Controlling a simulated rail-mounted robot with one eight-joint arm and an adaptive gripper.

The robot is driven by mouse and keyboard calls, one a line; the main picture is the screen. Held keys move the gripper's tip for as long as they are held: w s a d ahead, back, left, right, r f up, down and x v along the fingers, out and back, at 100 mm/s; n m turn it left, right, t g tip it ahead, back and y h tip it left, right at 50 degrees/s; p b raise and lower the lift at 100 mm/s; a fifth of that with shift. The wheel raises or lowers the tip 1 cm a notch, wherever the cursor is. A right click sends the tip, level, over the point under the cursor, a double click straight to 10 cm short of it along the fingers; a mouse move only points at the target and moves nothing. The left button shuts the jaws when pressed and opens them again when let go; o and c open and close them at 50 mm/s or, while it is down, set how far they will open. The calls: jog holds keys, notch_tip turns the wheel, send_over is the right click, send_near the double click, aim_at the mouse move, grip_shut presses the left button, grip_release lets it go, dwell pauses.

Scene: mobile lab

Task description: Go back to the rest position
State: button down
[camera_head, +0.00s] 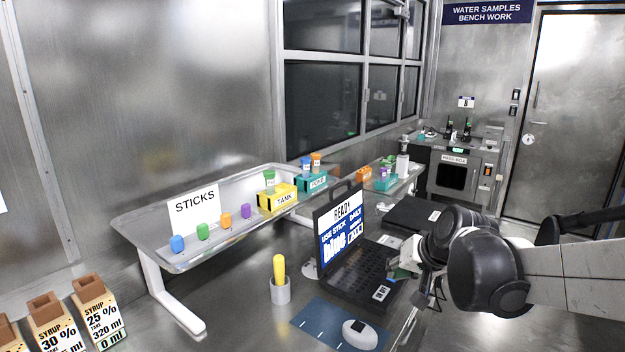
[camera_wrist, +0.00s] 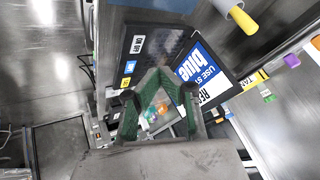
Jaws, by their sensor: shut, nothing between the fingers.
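My arm reaches in from the right in the head view. My gripper (camera_head: 432,293) hangs at the right end of the bench, beside the open black case, partly hidden by my wrist. In the wrist view its green fingers (camera_wrist: 157,76) meet at the tips, shut with nothing between them. The black case (camera_wrist: 150,48) lies beyond the fingertips in that view. Its lid panel (camera_head: 342,236) reads "READY" and "USE STICK DAILY blue MIX". I cannot tell the exact height of the gripper above the bench.
A grey cup (camera_head: 280,291) with a yellow-handled tool and a white device (camera_head: 360,334) on a blue mat stand in front. Syrup boxes (camera_head: 95,312) stand at left.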

jog(key=s+d+n+h, duration=0.1)
jog(key=s+n+h, duration=0.1)
jog(key=s, duration=2.1)
jog(key=shift+s+d+r+h, duration=0.15)
jog(key=shift+s+r+h, duration=0.1)
jog(key=shift+r+h, duration=0.2)
